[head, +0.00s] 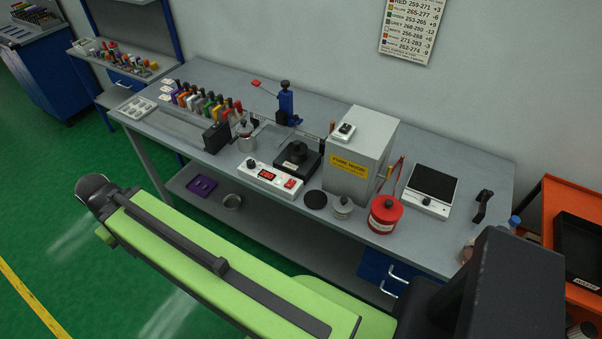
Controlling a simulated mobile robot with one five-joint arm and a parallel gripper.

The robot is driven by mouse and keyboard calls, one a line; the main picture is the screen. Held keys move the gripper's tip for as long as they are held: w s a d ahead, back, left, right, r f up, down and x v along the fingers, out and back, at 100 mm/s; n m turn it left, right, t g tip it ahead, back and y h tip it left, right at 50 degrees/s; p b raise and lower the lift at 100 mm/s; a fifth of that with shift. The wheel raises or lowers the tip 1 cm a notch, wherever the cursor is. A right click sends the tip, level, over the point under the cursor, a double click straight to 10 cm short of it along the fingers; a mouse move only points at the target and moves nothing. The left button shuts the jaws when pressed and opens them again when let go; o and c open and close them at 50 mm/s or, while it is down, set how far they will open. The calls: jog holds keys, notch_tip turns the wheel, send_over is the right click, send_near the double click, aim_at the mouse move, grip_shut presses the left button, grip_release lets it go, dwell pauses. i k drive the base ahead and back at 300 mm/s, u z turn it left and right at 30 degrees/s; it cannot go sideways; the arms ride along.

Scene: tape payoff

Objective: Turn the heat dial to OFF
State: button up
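A white control box (269,178) stands near the front edge of the grey workbench. It has a small black dial (251,163) at its left end, a lit red display (267,175) and a red switch (290,184) at its right end. The dial's pointer and markings are too small to read. A flat black-topped device (430,190) farther right also has a small dark knob (427,201). I cannot tell from labels which knob is the heat dial. My green arm crosses the foreground, apart from the bench; no gripper fingers show.
Behind the control box is a black base with a round top (297,156). Several coloured-handled tools (205,101) line the left.

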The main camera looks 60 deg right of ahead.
aim_at(251, 164)
jog(key=z, duration=0.55)
jog(key=i, duration=1)
jog(key=u, duration=0.1)
